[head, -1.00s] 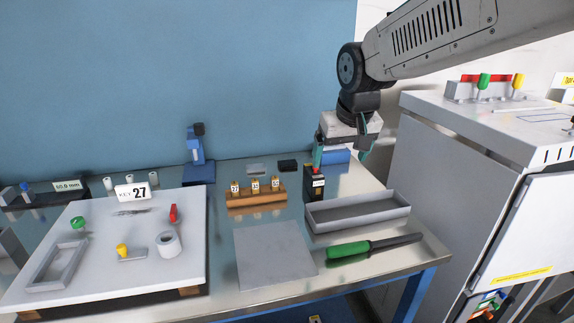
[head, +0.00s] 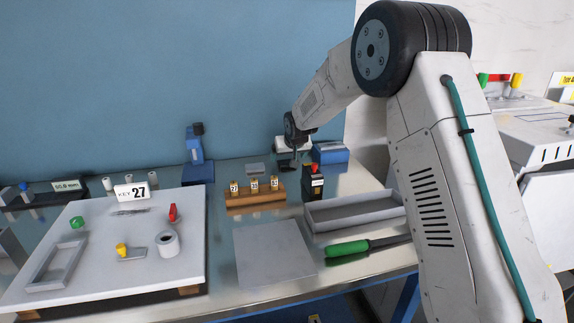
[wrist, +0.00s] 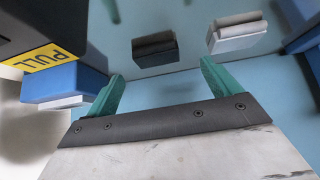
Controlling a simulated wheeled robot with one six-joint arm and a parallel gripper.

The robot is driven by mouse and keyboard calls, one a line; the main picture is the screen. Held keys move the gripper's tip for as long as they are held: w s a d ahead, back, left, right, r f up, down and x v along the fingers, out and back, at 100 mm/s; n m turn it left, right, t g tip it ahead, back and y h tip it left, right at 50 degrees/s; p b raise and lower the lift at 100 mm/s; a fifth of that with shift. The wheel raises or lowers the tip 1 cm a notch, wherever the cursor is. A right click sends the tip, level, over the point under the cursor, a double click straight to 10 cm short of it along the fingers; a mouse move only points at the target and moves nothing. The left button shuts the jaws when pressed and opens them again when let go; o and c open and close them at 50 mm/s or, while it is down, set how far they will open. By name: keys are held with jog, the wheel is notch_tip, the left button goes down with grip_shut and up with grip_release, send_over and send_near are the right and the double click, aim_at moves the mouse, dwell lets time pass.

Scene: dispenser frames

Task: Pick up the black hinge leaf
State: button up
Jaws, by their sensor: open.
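The black hinge leaf (wrist: 155,51) is a small dark block on the bench, ahead of my fingers in the wrist view. In the head view it is at the back of the bench, largely hidden behind my gripper (head: 294,160). My gripper also shows in the wrist view (wrist: 163,84), with its two teal fingers spread and nothing between them. The leaf lies beyond the fingertips, roughly between them sideways, and apart from them.
A black dispenser with a red top (head: 313,181) and a blue box (head: 330,152) stand close to my gripper. A grey tray (head: 355,211), a green-handled tool (head: 348,248) and a wooden block with numbered tags (head: 256,195) lie nearer. A blue stand (head: 197,160) is farther left.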

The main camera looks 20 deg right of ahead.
aim_at(287, 162)
jog(key=x, duration=0.5)
jog(key=shift+d+r, duration=0.1)
jog(key=shift+d, duration=0.15)
jog(key=c, duration=1.1)
jog(key=shift+r, duration=0.1)
